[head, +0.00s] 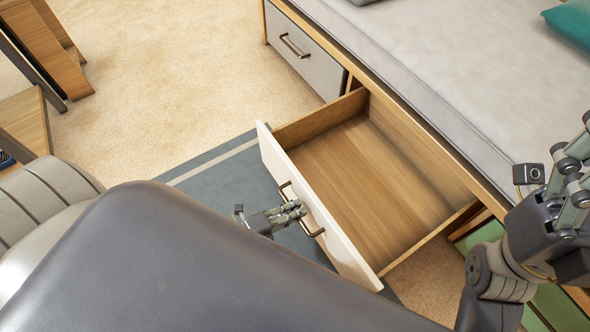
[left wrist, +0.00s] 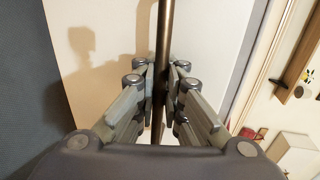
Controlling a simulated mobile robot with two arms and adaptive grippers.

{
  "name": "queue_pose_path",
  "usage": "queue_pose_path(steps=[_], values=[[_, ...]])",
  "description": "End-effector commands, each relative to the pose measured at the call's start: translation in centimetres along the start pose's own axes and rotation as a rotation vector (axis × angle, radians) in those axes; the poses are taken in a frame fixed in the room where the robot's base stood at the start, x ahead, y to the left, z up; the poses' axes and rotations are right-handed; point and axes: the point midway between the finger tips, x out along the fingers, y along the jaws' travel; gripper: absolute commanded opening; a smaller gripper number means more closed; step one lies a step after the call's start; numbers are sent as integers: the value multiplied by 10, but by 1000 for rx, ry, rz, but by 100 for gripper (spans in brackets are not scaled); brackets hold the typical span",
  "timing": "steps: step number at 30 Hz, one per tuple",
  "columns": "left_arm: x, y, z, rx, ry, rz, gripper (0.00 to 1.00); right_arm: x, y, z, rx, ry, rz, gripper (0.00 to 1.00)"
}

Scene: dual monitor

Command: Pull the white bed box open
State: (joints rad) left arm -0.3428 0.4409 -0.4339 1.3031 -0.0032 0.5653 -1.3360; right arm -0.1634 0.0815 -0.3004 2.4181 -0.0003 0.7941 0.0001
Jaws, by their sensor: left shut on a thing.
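The white bed box (head: 350,262) is a drawer under the bed. It stands well out from the bed frame, and its bare wooden inside (head: 365,170) shows empty. My left gripper (head: 292,210) is shut on the dark metal handle (head: 317,231) on the white front. In the left wrist view the handle bar (left wrist: 163,45) runs upright between the finger pads (left wrist: 160,90), with the pale front behind it. My right gripper (head: 574,180) is raised at the right edge, away from the drawer and partly cut off; its opening is unclear.
The bed (head: 420,60) with a grey mattress fills the upper right. A closed grey drawer (head: 305,55) is beside the open one. A dark rug (head: 215,185) lies below my left gripper. Beige carpet (head: 180,70) is free at upper left. Wooden furniture (head: 45,50) stands far left.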

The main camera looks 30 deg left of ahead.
Motion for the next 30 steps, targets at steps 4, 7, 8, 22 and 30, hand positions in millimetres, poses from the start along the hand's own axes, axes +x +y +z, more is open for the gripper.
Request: queue_pose_path(steps=[4,7,8,22,30], values=[[1,-1,-1,-1,1,-4,0,0,0,0,0,-1,0,68],[1,-1,-1,-1,1,-4,0,0,0,0,0,-1,0,68],[1,-1,-1,-1,1,-4,0,0,0,0,0,-1,0,68],[-1,0,0,0,0,-1,28,0,0,1,-1,-2,-3,68],[-36,1,-1,-1,0,3,28,0,0,0,-1,-1,-1,68]])
